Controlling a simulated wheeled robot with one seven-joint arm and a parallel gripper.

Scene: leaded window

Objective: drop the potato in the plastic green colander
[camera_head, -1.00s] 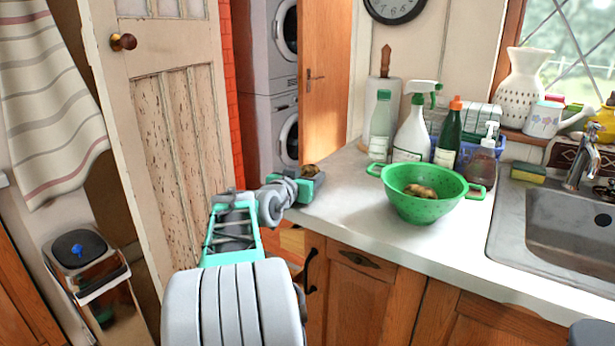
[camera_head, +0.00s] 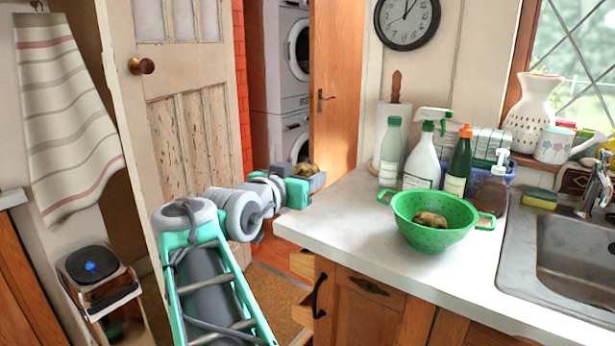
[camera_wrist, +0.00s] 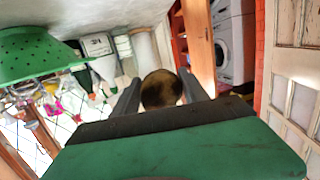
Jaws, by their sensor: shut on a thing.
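A brown potato (camera_wrist: 162,88) is between the two fingers of my gripper (camera_wrist: 160,95) in the wrist view. In the head view the potato (camera_head: 304,170) sits at the tip of my gripper (camera_head: 308,180), near the left end of the counter. The gripper is shut on it. The green plastic colander (camera_head: 462,233) stands upright on the counter, to the right of my gripper and apart from it. A brown potato-like thing (camera_head: 430,219) lies inside the colander. The colander (camera_wrist: 35,55) also shows at the upper left of the wrist view.
Behind the colander stand a white spray bottle (camera_head: 422,160), a dark green bottle (camera_head: 458,165), a pale bottle (camera_head: 390,155) and a brown pump bottle (camera_head: 492,190). The sink (camera_head: 580,250) lies to the right. The counter (camera_head: 345,215) left of the colander is clear.

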